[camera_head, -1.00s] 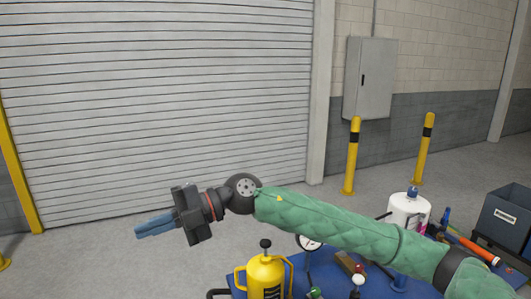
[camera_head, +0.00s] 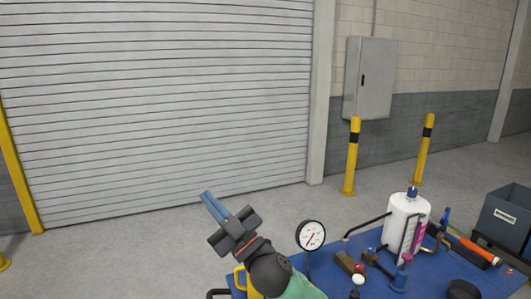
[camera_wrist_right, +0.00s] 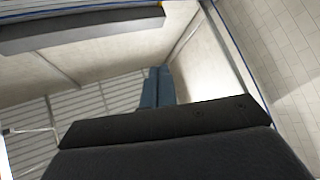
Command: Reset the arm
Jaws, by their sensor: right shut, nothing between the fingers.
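My right gripper (camera_head: 214,208) has blue fingers on a dark grey body. In the head view it is raised at the lower middle, pointing up and to the left, with its fingers together and nothing between them. The fingers also show in the right wrist view (camera_wrist_right: 156,88), lying side by side. My right arm (camera_head: 298,288) in its green sleeve comes up from the bottom edge, and most of it is out of frame. My left gripper is not in view.
A blue table (camera_head: 432,275) holds a dial gauge (camera_head: 311,236), a white canister (camera_head: 404,222), a hammer with an orange handle (camera_head: 476,248) and small parts. A yellow container (camera_head: 240,278) is partly hidden by my arm. A dark bin (camera_head: 505,218) stands right.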

